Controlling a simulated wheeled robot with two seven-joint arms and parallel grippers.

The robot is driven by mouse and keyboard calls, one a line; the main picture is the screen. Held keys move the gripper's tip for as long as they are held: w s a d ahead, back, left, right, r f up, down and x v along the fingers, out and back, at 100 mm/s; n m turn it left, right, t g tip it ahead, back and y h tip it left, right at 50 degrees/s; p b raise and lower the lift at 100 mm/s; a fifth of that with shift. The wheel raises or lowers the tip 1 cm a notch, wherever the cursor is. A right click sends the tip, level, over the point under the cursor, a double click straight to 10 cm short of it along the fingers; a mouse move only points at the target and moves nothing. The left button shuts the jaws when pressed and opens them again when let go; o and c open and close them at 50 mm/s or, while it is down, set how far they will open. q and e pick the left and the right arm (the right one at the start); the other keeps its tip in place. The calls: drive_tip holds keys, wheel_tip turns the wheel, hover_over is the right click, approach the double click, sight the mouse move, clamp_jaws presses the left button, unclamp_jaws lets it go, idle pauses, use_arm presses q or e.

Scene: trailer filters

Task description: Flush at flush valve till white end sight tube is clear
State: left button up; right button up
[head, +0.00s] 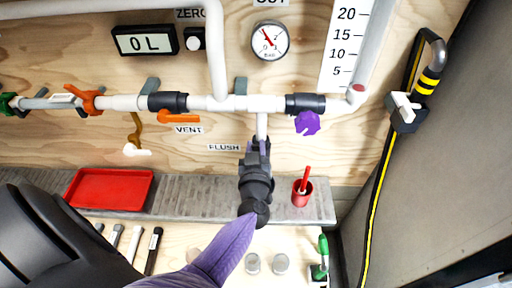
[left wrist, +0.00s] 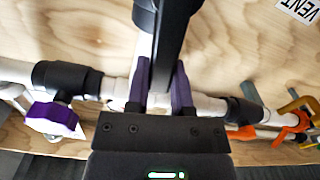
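My left gripper (head: 258,147) is at the white stub pipe (head: 262,124) below the tee, just right of the FLUSH label (head: 224,147). In the left wrist view, the fingers (left wrist: 160,78) stand on both sides of a black part (left wrist: 170,38) in front of this stub. Whether they press on it is unclear, and the gripper hides most of the flush valve. The white sight tube (head: 373,45) rises beside the number scale (head: 345,42), with a red spot at its lower end. No fluid level can be made out. My right gripper is out of view.
A purple knob (head: 307,123) and the orange vent handle (head: 179,117) flank the flush spot. A round gauge (head: 269,41) and a "0L" display (head: 145,40) are above. A red tray (head: 110,189) and red cup (head: 302,193) stand on the grey ledge below.

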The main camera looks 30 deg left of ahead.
use_arm(q)
clamp_jaws()
idle(0.5)
idle(0.7)
drive_tip(key=s+a+f+n+b, duration=0.3)
drive_tip(key=f+n+b, duration=0.3)
drive_tip(key=n, duration=1)
drive_tip(key=shift+a+f, duration=0.35)
drive_tip(key=shift+a, duration=0.45)
drive_tip(key=shift+f, duration=0.1)
